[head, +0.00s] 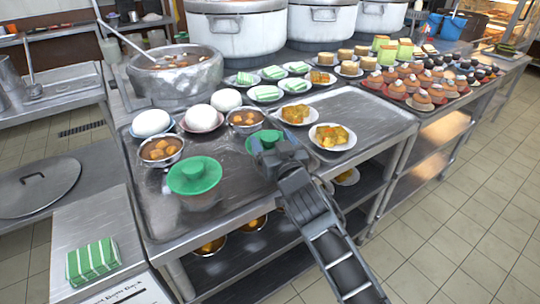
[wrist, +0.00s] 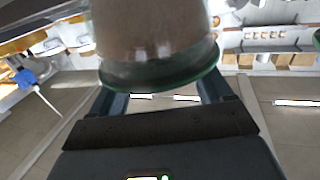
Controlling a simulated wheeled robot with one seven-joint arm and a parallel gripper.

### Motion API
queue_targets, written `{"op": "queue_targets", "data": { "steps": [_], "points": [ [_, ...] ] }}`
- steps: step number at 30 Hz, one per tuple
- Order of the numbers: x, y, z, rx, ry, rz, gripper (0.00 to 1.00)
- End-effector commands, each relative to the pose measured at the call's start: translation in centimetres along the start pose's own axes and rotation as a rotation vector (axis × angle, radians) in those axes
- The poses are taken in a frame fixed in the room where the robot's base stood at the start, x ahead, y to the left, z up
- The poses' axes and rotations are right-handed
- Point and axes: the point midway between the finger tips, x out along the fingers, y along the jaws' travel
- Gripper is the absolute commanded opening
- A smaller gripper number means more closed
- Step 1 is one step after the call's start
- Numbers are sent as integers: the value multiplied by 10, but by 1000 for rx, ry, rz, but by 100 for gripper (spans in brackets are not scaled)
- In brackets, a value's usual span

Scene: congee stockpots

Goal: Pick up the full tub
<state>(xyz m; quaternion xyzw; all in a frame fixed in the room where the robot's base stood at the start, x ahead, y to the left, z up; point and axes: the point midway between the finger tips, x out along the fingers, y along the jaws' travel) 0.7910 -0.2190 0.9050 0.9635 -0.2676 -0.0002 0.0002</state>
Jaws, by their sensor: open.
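A tub with a green lid (head: 262,139) stands on the steel table, mostly hidden behind my gripper (head: 270,155). In the wrist view a tub with brownish contents (wrist: 150,35) and a green rim is very close, ahead of my open gripper (wrist: 163,97). The fingers show at either side below it; I cannot tell whether they reach around it. A second green-lidded tub (head: 195,177) stands nearer the table's front left. Its see-through wall looks pale.
Steel bowls (head: 160,151) of food, white domes (head: 151,123) and plates of yellow cubes (head: 332,136) stand around the tubs on the table. A large pot with a ladle (head: 175,75) is behind. The table's right front (head: 375,128) is clear.

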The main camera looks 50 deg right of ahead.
Motion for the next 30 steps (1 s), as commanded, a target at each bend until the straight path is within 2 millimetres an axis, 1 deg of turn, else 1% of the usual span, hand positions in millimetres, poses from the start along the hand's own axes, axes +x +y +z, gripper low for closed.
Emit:
{"op": "queue_targets", "data": {
  "steps": [1, 3, 10, 30],
  "points": [
    [5, 0, -1, 0, 1, 0, 79],
    [8, 0, 0, 0, 0, 0, 79],
    [9, 0, 0, 1, 0, 0, 79],
    [8, 0, 0, 0, 0, 0, 15]
  ]
}}
